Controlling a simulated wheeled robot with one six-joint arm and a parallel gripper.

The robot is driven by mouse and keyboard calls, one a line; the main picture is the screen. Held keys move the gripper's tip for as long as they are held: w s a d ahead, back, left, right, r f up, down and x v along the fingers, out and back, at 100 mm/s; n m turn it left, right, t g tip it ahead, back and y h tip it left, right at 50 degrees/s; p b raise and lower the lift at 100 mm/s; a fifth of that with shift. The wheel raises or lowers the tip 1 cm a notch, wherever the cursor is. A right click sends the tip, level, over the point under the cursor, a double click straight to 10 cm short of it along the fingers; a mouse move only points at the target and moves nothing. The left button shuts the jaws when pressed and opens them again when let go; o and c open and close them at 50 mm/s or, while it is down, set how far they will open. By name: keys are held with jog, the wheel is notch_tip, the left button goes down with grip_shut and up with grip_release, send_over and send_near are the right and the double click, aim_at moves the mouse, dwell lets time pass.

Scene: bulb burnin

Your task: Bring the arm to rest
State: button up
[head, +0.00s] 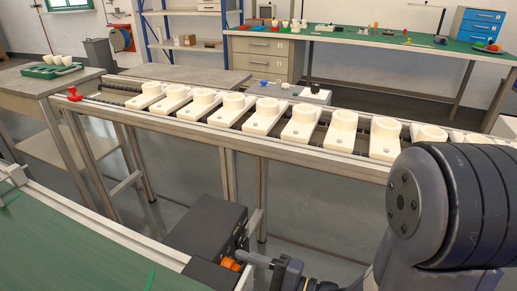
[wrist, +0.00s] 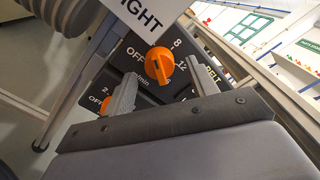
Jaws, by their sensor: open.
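My gripper (head: 247,258) is at the bottom middle of the head view, at the front of a dark control box (head: 208,230). In the wrist view my gripper (wrist: 163,76) is open, with one finger on each side of an orange knob (wrist: 159,64). The knob sits on a black panel marked OFF, 8, 12 and BELT. I cannot tell whether the fingers touch it. Orange also shows by the fingers in the head view (head: 230,264).
A second orange knob (wrist: 106,105) is left of the fingers. A white sign (wrist: 150,18) reading "IGHT" is above. A conveyor (head: 165,122) with several white holders (head: 264,117) runs behind. A green-topped surface (head: 70,245) is at lower left, and a workbench (head: 345,35) is at the back.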

jog(key=shift+w+a, duration=0.1)
jog(key=shift+a, duration=0.05)
dwell(0.4)
jog(key=shift+p+v, duration=0.5)
jog(key=shift+v, duration=4.25)
jog(key=w+a+m+p, duration=0.4)
jog(key=a+m+p, duration=0.3)
jog(key=a, duration=0.3)
jog(key=shift+m, duration=0.6)
jog(key=shift+d+f, duration=0.1)
jog(key=shift+d, duration=0.05)
